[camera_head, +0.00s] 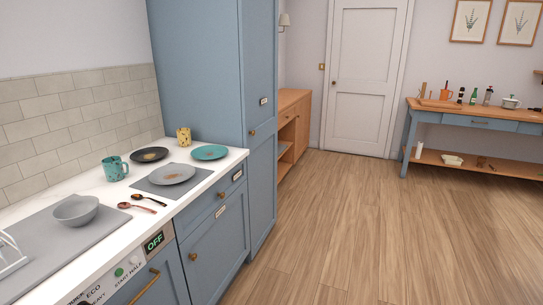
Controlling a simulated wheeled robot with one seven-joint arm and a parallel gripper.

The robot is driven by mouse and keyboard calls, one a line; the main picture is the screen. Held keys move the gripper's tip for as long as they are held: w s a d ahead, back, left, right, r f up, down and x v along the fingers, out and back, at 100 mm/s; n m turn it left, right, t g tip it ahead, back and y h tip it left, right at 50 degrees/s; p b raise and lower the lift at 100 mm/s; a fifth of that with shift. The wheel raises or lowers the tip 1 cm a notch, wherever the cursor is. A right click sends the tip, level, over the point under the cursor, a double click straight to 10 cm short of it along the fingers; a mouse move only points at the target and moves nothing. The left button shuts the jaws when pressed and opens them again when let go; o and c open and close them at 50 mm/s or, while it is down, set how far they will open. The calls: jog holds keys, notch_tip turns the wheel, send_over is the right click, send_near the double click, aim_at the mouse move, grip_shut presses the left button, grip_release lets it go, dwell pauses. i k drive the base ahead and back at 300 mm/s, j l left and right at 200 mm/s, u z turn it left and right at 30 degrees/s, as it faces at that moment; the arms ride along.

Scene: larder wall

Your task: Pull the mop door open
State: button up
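A tall blue cabinet (197,70) stands at the end of the counter, with its narrow front facing right. Its upper door (262,60) is shut and carries a small pale label (263,101) and a brass knob (252,132). Its lower door (262,195) is also shut. The low cabinet door (215,245) under the counter is shut, with a knob and a label (218,212). The label writing is too small to read, so I cannot tell which one is the mop door. My gripper is not in view.
The counter (205,185) holds plates, a teal mug (115,168), a grey bowl (76,209) and spoons. A dishwasher with a brass handle (145,287) is below. A blue side table (490,120) stands at the back right. The wooden floor (370,220) is clear.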

aim_at(259, 22)
jog(key=i+j+z, duration=0.15)
jog(key=i, duration=1.85)
jog(key=i+l+u, duration=0.4)
jog(key=i+l, duration=0.15)
jog(key=i, duration=0.25)
jog(key=i+l+u, duration=0.4)
jog(key=i+l, duration=0.3)
jog(key=l, duration=0.15)
jog(key=i+l, duration=0.1)
jog(key=l, duration=0.75)
jog(key=i+l, duration=0.15)
jog(key=l, duration=0.25)
jog(key=k+z, duration=0.05)
